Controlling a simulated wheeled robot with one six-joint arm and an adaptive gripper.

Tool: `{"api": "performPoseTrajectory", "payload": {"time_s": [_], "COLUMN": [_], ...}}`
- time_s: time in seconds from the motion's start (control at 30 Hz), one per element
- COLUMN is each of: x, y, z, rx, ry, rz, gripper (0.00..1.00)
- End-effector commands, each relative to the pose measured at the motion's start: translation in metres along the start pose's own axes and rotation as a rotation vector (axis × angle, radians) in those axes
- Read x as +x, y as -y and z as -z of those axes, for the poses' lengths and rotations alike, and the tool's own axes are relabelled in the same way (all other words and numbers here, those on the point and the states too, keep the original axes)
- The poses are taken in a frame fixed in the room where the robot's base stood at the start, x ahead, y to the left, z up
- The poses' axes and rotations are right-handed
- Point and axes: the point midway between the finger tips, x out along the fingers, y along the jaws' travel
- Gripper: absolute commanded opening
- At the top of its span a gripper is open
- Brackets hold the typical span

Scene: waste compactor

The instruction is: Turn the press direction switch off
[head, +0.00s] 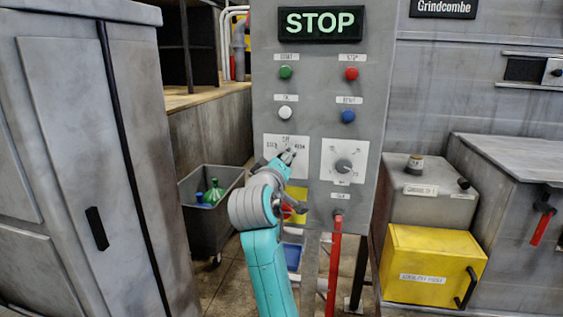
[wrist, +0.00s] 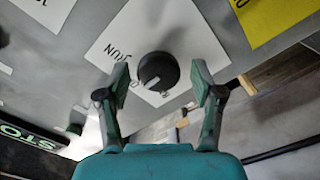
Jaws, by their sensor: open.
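The press direction switch is a dark round knob (wrist: 158,71) on a white labelled plate (wrist: 118,40). In the wrist view a pale pointer line on the knob points toward the lower left. In the head view the plate (head: 272,146) is on the left of the grey panel, and my gripper largely hides the knob. My gripper (head: 288,158) is open in front of this plate. In the wrist view its two fingers (wrist: 161,82) stand on either side of the knob, with gaps visible. I cannot tell how far the fingertips are from the panel.
A lit STOP sign (head: 321,23) tops the panel. A second dial (head: 344,166) sits right of the switch, with green (head: 285,72), red (head: 351,73), white (head: 285,113) and blue (head: 348,116) buttons above. A red lever (head: 334,265) hangs below. A grey cabinet (head: 75,150) stands left.

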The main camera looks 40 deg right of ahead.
Motion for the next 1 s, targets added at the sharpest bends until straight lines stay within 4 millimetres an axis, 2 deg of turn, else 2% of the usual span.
{"api": "performPoseTrajectory", "payload": {"time_s": [0.17,0.27,0.7,0.83,1.0], "x": [-0.004,-0.013,-0.095,-0.11,-0.119], "y": [0.0,0.0,0.001,0.001,0.001], "z": [0.0,0.001,0.001,0.001,0.0], "rx": [0.001,0.0,0.0,0.0,0.0], "ry": [-0.001,-0.001,-0.002,-0.002,0.0], "rz": [0.0,0.001,0.002,0.001,0.001], "gripper": [0.67,0.67,0.67,0.67,0.67]}}
